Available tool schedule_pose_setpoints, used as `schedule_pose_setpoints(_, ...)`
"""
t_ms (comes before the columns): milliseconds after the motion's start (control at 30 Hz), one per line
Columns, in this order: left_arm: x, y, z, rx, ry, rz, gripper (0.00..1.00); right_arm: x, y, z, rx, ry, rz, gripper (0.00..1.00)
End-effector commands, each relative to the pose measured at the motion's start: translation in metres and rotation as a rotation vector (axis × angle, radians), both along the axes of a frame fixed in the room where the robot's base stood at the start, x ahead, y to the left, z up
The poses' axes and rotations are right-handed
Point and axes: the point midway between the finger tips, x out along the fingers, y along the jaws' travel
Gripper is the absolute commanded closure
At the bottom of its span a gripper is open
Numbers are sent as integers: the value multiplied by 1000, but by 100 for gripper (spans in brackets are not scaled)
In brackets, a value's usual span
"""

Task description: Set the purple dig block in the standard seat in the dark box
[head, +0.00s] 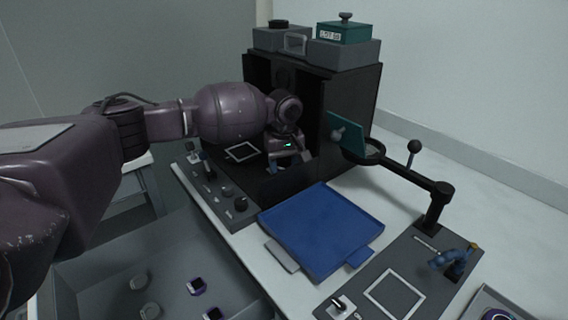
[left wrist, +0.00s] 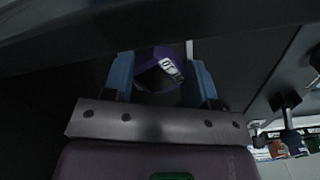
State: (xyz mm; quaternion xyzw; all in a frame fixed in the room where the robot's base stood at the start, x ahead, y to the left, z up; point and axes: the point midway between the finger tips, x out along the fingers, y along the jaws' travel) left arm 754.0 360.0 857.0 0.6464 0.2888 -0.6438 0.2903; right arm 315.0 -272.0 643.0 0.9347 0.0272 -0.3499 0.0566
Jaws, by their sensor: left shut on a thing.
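My left gripper (head: 289,165) reaches into the open front of the dark box (head: 352,90), low near its floor. In the left wrist view the two blue fingers of this gripper (left wrist: 162,80) are shut on the purple dig block (left wrist: 153,57), which has a white label with dark lettering. The block lies between the fingers inside the dark interior. The standard seat is not clearly visible, and I cannot tell whether the block touches it. My right gripper is not in view.
A blue tray (head: 322,232) lies on the white table in front of the box. A jointed stand (head: 437,200) carries a teal plate (head: 346,137) at the box's right. A grey bin (head: 105,275) at lower left holds several small pieces. Grey containers (head: 345,52) sit on the box.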

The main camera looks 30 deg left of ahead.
Motion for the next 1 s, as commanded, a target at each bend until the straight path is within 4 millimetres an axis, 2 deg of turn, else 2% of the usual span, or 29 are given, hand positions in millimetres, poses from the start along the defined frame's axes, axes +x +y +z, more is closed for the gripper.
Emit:
schedule_pose_setpoints(333,-2,0,-14,1,10,0,72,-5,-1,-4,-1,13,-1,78)
schedule_pose_setpoints(367,-2,0,-15,1,11,-1,46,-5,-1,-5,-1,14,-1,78)
schedule_pose_setpoints(500,-4,0,-18,3,18,-1,24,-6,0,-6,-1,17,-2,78)
schedule_pose_setpoints(533,-4,0,-19,2,19,-1,22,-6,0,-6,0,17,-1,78)
schedule_pose_setpoints(1000,-5,0,-21,5,28,-2,22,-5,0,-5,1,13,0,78)
